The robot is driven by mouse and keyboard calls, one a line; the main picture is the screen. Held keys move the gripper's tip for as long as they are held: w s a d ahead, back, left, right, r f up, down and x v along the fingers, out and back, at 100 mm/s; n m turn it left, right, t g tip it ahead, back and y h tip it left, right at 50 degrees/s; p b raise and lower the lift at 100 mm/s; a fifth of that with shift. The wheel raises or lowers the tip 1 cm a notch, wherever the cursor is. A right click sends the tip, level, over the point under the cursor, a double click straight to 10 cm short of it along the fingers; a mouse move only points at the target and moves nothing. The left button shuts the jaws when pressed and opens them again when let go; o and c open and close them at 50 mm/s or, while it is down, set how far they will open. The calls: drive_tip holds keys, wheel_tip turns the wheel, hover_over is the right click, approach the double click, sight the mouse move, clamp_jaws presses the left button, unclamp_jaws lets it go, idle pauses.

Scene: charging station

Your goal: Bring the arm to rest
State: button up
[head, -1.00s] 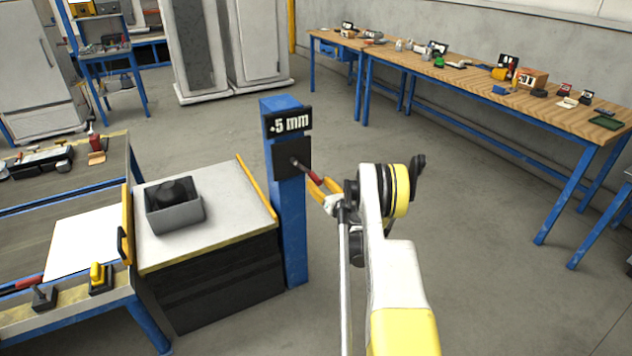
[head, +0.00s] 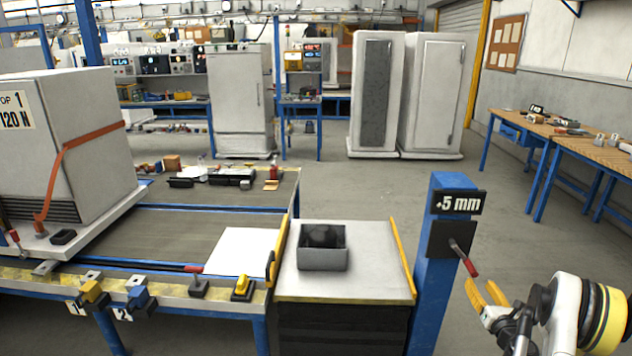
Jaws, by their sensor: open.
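My gripper (head: 480,285) is at the lower right of the head view, its two yellow fingers open with nothing visible between them. The fingertips are just below and right of the red-tipped lever (head: 464,258), and a small gap seems to lie between them. My arm's white and yellow wrist shows behind the gripper, cut off by the right edge.
A cabinet (head: 370,289) with a grey bin (head: 322,258) stands left of the post. A strapped white crate (head: 75,150) sits on the long bench at left. Wooden-topped tables (head: 597,149) stand at the right back. Open floor lies behind the post.

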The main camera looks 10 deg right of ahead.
drive_tip(key=w+a+r+n+g+y, duration=0.1)
drive_tip(key=w+a+r+n+y, duration=0.1)
drive_tip(key=w+a+r+n, duration=0.3)
drive_tip(key=w+a+r+n+g+y, duration=0.1)
drive_tip(key=a+r+n, duration=0.2)
drive_tip(key=a+r, duration=0.3)
drive_tip(key=s+a+r+n+g+y, duration=0.1)
drive_tip(key=a+r+n+y, duration=0.1)
drive_tip(key=a+r+n, duration=0.55)
drive_tip(key=s+a+r+n+g+y, duration=0.1)
drive_tip(key=s+a+r+n+g, duration=0.2)
drive_tip(key=a, duration=0.7)
drive_tip(key=s+a+r+n+g, duration=0.2)
drive_tip(key=s+a+r+n, duration=0.2)
drive_tip(key=s+a+n, duration=0.9)
drive_tip(key=s+a+f+n+g+h, duration=0.1)
drive_tip(key=s+n, duration=0.3)
drive_tip(key=s, duration=0.5)
drive_tip(key=s+a+f+n+g+h, duration=0.1)
drive_tip(key=s+a+f+n, duration=0.1)
drive_tip(key=s, duration=0.7)
drive_tip(key=a+n, duration=0.1)
drive_tip(key=n, duration=0.1)
drive_tip(key=shift+s+a+n+g, duration=0.3)
drive_tip(key=shift+s+n, duration=0.05)
drive_tip(key=shift+w, duration=0.1)
